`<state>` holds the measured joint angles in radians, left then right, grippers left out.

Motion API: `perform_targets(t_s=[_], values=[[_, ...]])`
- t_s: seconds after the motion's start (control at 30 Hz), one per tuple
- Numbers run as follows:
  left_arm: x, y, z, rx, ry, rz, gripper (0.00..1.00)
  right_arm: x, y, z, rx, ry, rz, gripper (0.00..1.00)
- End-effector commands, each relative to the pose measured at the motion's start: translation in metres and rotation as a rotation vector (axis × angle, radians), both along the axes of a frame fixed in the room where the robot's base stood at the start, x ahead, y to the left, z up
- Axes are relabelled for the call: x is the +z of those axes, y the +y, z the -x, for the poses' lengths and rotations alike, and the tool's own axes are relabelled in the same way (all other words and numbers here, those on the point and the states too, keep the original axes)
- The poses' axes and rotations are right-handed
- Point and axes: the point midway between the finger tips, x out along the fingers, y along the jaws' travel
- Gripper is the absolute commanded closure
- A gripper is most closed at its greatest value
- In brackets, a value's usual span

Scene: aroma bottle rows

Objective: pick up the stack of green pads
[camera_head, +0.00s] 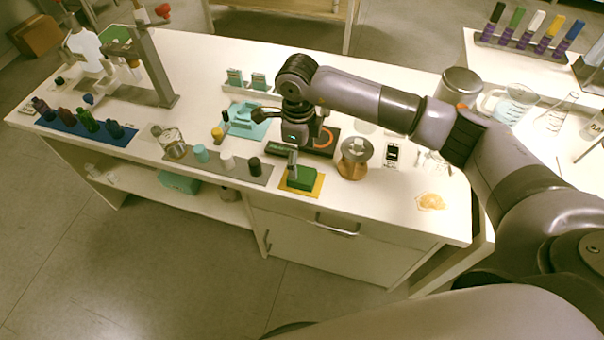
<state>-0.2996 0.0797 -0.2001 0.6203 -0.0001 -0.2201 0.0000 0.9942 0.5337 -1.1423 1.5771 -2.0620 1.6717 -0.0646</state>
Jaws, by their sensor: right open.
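The stack of green pads (306,180) sits on a yellow mat (289,189) near the front edge of the white table. My right arm reaches in from the right, and my right gripper (291,165) points down just above and beside the stack's left back part. It is open, with nothing seen between its fingers. A fingertip overlaps the edge of the stack in this view, and I cannot tell whether it touches. My left gripper is not in view.
An orange patch (431,201) lies farther right. The table front between is clear.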

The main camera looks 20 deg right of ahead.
Motion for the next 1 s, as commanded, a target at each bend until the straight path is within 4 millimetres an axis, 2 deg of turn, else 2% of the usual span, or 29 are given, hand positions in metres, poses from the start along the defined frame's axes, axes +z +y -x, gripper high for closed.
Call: perform_targets(t_s=[0.1,0.37,0.5,0.6,0.9,1.0], values=[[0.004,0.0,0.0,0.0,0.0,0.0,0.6,-0.016,0.001,0.001,0.001,0.003,-0.001,0.27],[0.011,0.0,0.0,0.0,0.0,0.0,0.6,-0.035,-0.002,0.002,0.001,0.004,-0.001,0.27],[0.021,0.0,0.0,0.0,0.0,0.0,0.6,-0.055,-0.007,0.005,-0.001,0.004,-0.001,0.27],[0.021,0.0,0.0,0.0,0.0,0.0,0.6,-0.069,-0.006,0.004,0.0,0.002,-0.001,0.27],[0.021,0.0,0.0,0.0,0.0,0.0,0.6,-0.077,-0.006,0.003,0.001,-0.001,-0.002,0.27],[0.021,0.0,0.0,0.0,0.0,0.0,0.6,-0.076,-0.006,0.003,0.001,-0.001,-0.002,0.32]])
